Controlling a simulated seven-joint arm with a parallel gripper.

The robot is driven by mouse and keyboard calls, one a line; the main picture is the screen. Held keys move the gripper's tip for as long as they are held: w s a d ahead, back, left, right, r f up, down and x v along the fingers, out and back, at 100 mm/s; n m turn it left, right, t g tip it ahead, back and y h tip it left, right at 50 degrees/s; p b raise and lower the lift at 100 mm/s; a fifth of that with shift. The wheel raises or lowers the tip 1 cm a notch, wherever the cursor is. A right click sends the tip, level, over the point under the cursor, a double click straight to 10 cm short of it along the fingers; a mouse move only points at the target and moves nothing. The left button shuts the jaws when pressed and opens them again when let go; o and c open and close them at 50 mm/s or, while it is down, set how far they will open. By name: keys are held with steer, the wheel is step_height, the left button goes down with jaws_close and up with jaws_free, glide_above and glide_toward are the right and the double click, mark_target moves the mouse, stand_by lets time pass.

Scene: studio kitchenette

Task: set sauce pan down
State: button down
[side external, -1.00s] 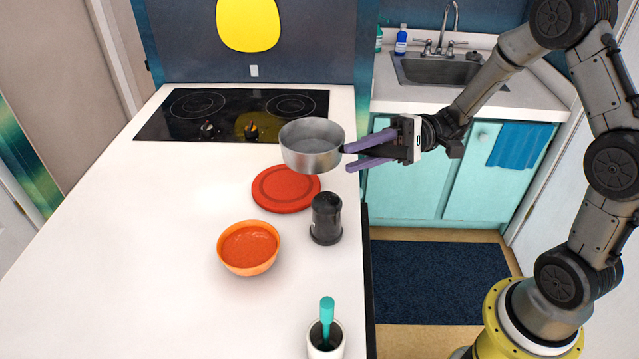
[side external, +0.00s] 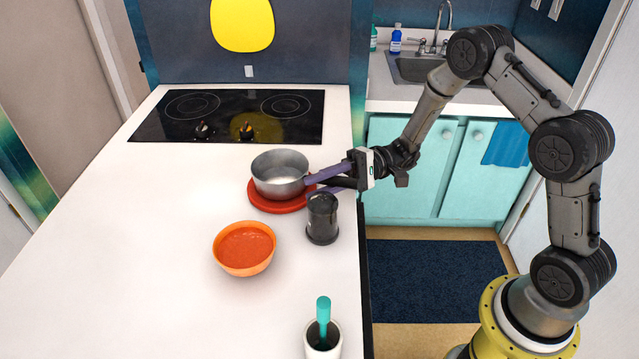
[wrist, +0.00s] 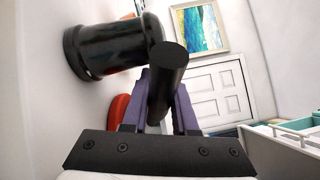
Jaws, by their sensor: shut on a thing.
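The silver sauce pan (side external: 280,177) is over the red round trivet (side external: 254,199) on the white counter in the side external view. It looks level and appears to rest on the trivet, though a small gap cannot be ruled out. My gripper (side external: 322,177) is to its right, with purple fingers shut on the pan's black handle. In the wrist view the dark handle (wrist: 167,75) sticks out between the purple fingers of my gripper (wrist: 158,98). The pan's bowl is hidden there, and a red edge of the trivet (wrist: 118,110) shows beside the fingers.
A dark grey canister (side external: 322,222) stands just in front of the handle, close to my fingers; it looms in the wrist view (wrist: 110,48). An orange bowl of red sauce (side external: 244,249) and a white utensil cup (side external: 322,344) are nearer. The black cooktop (side external: 228,117) lies behind. The left counter is clear.

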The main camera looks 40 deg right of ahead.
steer(key=shift+f, duration=0.1)
steer(key=c, duration=0.7)
jaws_free()
